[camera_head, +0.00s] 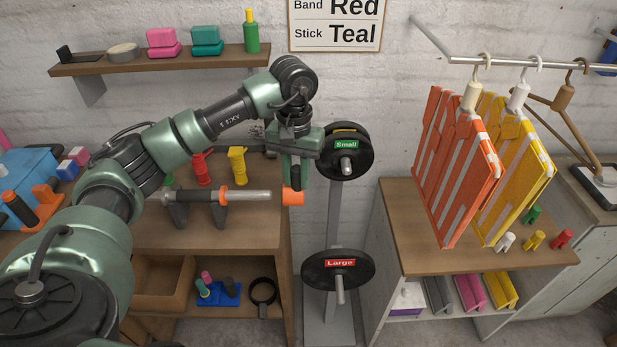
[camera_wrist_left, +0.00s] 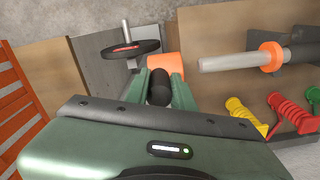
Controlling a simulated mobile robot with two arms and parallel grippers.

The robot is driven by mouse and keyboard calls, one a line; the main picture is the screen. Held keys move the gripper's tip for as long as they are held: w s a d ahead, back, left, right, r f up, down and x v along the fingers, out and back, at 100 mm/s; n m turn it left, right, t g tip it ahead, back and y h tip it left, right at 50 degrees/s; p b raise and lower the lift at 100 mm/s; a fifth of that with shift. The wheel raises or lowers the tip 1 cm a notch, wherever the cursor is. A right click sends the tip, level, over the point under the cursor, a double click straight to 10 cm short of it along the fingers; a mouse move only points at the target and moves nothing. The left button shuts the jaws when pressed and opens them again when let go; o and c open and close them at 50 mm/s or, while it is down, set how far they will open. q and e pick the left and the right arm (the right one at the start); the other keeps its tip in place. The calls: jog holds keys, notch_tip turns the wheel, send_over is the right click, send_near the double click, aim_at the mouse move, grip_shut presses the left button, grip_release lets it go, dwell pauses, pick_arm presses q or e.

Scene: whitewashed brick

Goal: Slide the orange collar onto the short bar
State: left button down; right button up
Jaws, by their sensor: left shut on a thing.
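My left gripper (camera_head: 294,176) is shut on an orange collar (camera_head: 292,197), gripping what looks like its dark stem. The held collar also shows past the fingers in the left wrist view (camera_wrist_left: 163,65). The short bar (camera_head: 250,195) lies level on a dark stand on the wooden bench. Another orange collar (camera_head: 223,194) is around the bar, left of its bare right end. The held collar is just right of that end, roughly in line with it, with a small gap between them. The gap also shows in the left wrist view, beside the bar's tip (camera_wrist_left: 206,65). My right gripper is not in view.
A weight stand with a Small plate (camera_head: 358,160) and a Large plate (camera_head: 312,272) stands just right of the held collar. Red (camera_head: 201,168) and yellow (camera_head: 237,162) clamps stand behind the bar. Orange and yellow garments hang at the right.

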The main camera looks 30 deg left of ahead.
pick_arm(q)
jog(key=shift+s+a, duration=0.3)
jog(key=shift+a, duration=0.15)
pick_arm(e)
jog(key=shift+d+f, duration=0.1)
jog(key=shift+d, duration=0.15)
pick_arm(q)
jog(key=shift+d, duration=0.1)
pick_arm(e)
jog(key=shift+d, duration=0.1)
